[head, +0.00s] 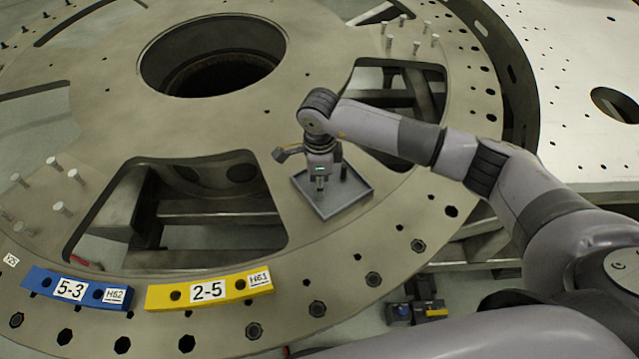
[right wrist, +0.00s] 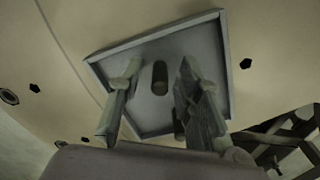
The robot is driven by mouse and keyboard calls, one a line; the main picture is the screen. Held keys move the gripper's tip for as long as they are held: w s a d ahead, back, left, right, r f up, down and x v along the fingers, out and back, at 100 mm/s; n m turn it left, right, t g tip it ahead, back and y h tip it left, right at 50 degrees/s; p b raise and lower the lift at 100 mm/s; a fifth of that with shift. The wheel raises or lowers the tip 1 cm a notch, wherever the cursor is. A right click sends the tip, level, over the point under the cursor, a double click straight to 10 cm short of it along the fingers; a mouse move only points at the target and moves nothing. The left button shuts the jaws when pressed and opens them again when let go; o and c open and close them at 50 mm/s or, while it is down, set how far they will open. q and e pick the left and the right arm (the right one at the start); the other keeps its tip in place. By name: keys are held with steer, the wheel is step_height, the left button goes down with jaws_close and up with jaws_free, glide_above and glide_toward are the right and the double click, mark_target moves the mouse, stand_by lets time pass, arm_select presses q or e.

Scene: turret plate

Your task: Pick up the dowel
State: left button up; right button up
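A shallow grey square tray (head: 342,208) lies on the turret plate (head: 330,262), right of centre. My right gripper (head: 320,184) points down over it. In the right wrist view my right gripper (right wrist: 158,72) is open, with a dark dowel (right wrist: 160,78) standing between its fingers, apart from both. A second dark dowel (right wrist: 179,128) is partly hidden behind the right finger. In the head view one dowel (head: 344,172) shows in the tray just right of the gripper; the other is hard to separate from the fingers. My left gripper is not in view.
Blue (head: 78,290) and yellow (head: 210,291) labelled blocks sit at the plate's front edge. Several pale pegs stand at left (head: 62,208) and top right (head: 388,42). Large cutouts (head: 185,215) open left and right of the tray, and a round hole (head: 215,75) lies behind.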

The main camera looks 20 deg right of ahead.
jaws_close()
steer(key=shift+r, duration=0.15)
stand_by(0.4)
